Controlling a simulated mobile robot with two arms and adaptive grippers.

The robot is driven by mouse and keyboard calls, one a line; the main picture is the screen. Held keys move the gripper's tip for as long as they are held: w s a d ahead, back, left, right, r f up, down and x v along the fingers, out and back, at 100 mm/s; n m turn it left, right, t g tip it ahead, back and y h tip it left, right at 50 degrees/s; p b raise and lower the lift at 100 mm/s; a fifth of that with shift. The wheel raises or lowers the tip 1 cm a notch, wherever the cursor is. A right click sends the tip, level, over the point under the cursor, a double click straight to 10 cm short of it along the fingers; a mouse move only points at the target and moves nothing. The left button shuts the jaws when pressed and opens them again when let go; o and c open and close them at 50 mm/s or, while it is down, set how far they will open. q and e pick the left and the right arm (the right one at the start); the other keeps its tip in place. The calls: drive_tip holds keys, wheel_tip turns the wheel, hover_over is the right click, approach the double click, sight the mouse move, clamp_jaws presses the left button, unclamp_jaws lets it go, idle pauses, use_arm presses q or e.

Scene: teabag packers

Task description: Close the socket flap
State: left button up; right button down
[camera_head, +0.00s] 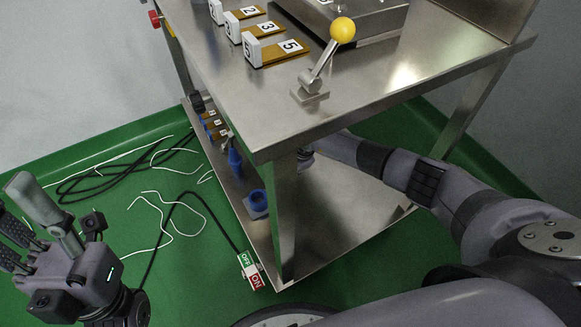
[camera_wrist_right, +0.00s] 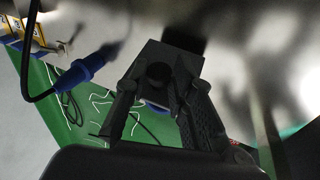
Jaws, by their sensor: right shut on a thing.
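A blue socket (camera_head: 257,203) stands on the lower shelf near the front table leg in the head view; I cannot make out its flap there. My right arm reaches in behind that leg and its gripper is hidden in the head view. In the right wrist view my right gripper (camera_wrist_right: 160,85) is closed in, with a small blue piece (camera_wrist_right: 155,106) showing between its dark fingers. It looks like the socket flap, but most of it is hidden. My left gripper (camera_head: 28,225) is off at the lower left, away from the table; its jaw opening is unclear.
A blue plug (camera_head: 234,158) is at the shelf's left side; it also shows with its black cable in the wrist view (camera_wrist_right: 82,72). An OFF/ON switch (camera_head: 250,270) lies by the shelf corner. A yellow-knobbed lever (camera_head: 342,30) stands on the tabletop. White and black cables lie on the green floor.

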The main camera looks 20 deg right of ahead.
drive_tip(key=shift+s+a, duration=0.1)
drive_tip(key=shift+a, duration=0.35)
drive_tip(key=c, duration=1.6)
unclamp_jaws()
drive_tip(key=shift+f, duration=0.15)
drive_tip(key=shift+o, duration=1)
drive_tip(key=shift+d, duration=0.25)
drive_tip(key=v, duration=1.2)
